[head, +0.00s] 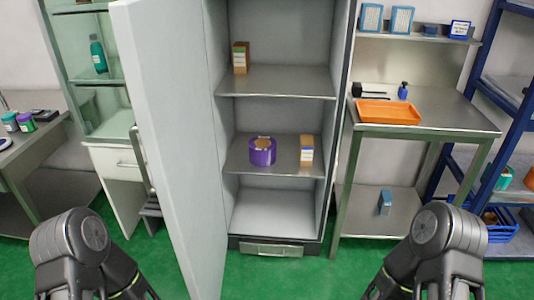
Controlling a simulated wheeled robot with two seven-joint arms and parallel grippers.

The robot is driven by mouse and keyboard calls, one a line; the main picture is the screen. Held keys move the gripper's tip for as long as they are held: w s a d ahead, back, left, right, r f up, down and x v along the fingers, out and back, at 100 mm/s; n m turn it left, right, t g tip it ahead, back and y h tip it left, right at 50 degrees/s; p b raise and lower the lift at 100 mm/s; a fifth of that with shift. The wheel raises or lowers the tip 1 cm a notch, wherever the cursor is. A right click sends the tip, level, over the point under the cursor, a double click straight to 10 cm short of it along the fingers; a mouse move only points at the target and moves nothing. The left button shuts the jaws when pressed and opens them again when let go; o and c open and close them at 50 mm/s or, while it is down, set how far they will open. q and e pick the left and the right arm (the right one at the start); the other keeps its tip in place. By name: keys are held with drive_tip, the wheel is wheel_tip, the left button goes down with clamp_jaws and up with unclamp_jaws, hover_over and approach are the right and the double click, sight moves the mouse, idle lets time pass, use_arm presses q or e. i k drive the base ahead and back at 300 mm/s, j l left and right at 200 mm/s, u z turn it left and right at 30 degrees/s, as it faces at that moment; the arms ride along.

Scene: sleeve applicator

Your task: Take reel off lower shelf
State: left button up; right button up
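A purple reel (262,152) with a tan top stands on the cabinet's lower metal shelf (284,163), left of an orange-and-white box (306,150). The cabinet is open, its tall grey door (168,150) swung out to the left. Parts of my two arms show at the bottom left and bottom right corners, well in front of the cabinet. Neither gripper's fingers can be seen, and nothing touches the reel.
To the right, a metal table (440,112) holds an orange tray (388,112). A blue rack (480,90) stands at the far right. Green floor lies open before the cabinet.

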sight(262, 149)
drive_tip(key=l+u, duration=0.15)
drive_tip(key=l, duration=0.35)
drive_tip(key=k+l+u, duration=0.1)
drive_tip(key=l, duration=0.35)
drive_tip(key=i+z, duration=0.4)
drive_tip(key=i+j+z, duration=0.15)
drive_tip(key=i+z, duration=0.2)
drive_tip(key=i, duration=0.15)
drive_tip(key=i+j+z, duration=0.25)
drive_tip(key=i+z, duration=0.15)
